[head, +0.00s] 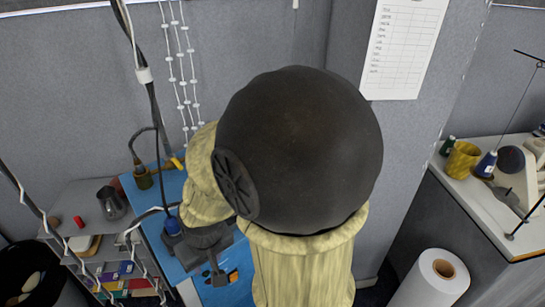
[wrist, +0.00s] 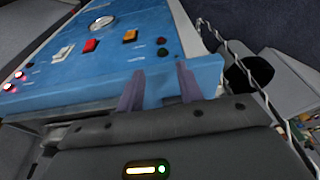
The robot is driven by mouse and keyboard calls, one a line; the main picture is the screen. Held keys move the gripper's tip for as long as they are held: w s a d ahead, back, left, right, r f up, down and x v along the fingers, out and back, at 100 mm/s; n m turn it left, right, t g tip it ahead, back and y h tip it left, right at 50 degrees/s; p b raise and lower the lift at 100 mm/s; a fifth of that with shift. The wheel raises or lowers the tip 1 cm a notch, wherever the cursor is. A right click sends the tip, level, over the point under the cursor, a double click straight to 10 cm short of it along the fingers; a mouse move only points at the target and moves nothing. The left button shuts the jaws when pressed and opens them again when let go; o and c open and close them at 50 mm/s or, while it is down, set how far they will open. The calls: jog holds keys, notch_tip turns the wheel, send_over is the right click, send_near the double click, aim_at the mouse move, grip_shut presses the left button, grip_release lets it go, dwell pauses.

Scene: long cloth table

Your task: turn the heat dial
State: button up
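In the wrist view a blue panel (wrist: 95,70) carries several controls. A round silver-rimmed piece with a pale face (wrist: 103,21) sits near its far edge; I cannot tell whether this is the heat dial. My gripper's two purplish fingers (wrist: 158,78) stand apart at the panel's right part, with only blue surface visible between them. I cannot tell whether they touch it. In the head view my gripper (head: 216,274) is over a blue surface (head: 172,190), and my arm hides much of it.
The panel also bears a red switch (wrist: 91,45), an orange one (wrist: 130,35), a white one (wrist: 63,53) and small lights. A pale cable runs along its right side. In the head view a metal jug (head: 110,203) stands left, and a white roll (head: 432,279) right.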

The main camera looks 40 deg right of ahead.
jog(key=shift+s+a, duration=0.2)
jog(key=shift+s, duration=0.05)
jog(key=o, duration=0.4)
jog(key=shift+s+r, duration=0.15)
jog(key=shift+c, duration=0.2)
jog(key=w+d+r+m+g+p, duration=0.1)
jog(key=w+d+r+m+p, duration=0.3)
jog(key=d+r+m+p, duration=0.3)
jog(key=w+d+r+m+p, duration=0.4)
jog(key=w+d+r+m, duration=0.1)
jog(key=d+r, duration=0.25)
jog(key=d+r+m+y, duration=0.1)
jog(key=d+r+m, duration=0.2)
jog(key=d+m, duration=0.3)
jog(key=d+r+m+t+y, duration=0.1)
jog(key=d+m, duration=0.6)
jog(key=d, duration=0.7)
notch_tip(320, 180, up, 3)
jog(key=shift+f+y, duration=0.15)
jog(key=shift+y, duration=0.65)
jog(key=shift+d+f, duration=0.1)
jog(key=shift+d, duration=0.05)
jog(key=p+x, duration=0.4)
jog(key=x, duration=1.3)
jog(key=shift+w+f, duration=0.15)
